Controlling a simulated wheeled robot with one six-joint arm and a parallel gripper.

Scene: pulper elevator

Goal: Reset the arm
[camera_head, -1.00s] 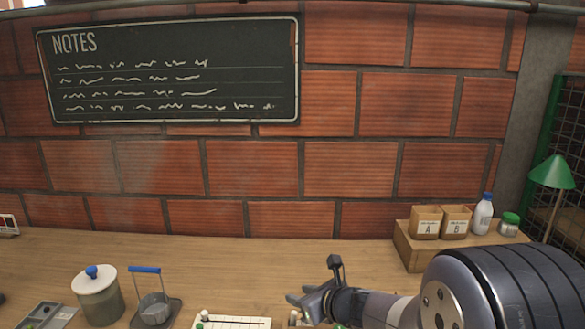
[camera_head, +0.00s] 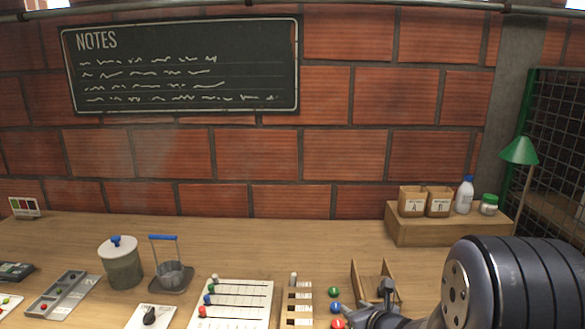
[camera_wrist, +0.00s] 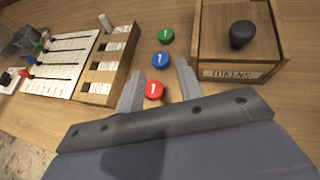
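My gripper (camera_head: 362,316) is at the bottom right of the head view, at the end of my dark arm and partly cut off by the frame edge. In the wrist view my gripper (camera_wrist: 160,68) has its two grey fingers spread apart with nothing held. A red token (camera_wrist: 154,90) marked 1 shows between the fingers, apparently on the table beyond them. A blue token (camera_wrist: 160,60) and a green token (camera_wrist: 166,36) lie in line past it.
A wooden TOKENS box (camera_wrist: 240,75) with a dark knob stands right of the fingers. A slotted wooden block (camera_wrist: 110,65) and a slider board (camera_head: 232,300) are to the left. A pot (camera_head: 122,265) stands farther left.

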